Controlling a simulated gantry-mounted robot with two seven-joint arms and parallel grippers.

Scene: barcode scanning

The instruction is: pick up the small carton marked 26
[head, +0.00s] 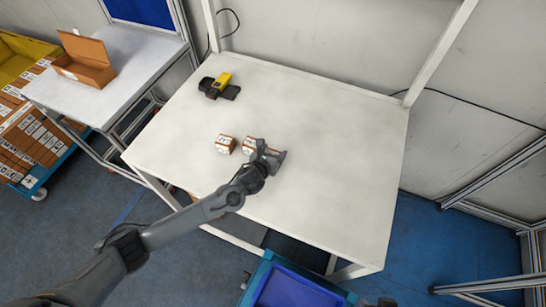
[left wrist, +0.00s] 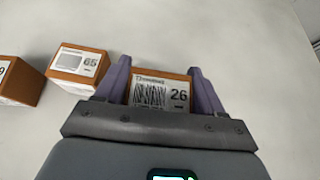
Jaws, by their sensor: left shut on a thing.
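The small carton marked 26 (left wrist: 160,91) is brown with a white barcode label. In the left wrist view it sits between the two purple fingers of my left gripper (left wrist: 162,88), which is shut on it. In the head view my left gripper (head: 268,156) is low over the white table, and the gripper largely hides the held carton. I cannot tell whether the carton is clear of the table. A small dark part at the bottom edge of the head view (head: 380,302) looks like my right gripper; its jaws cannot be made out.
A carton marked 65 (left wrist: 78,68) stands just left of the gripper, and another carton (left wrist: 18,82) is cut off at the left edge. A yellow and black device (head: 220,86) lies on the white table (head: 340,130). The table's right side is clear. A blue bin (head: 290,290) stands in front.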

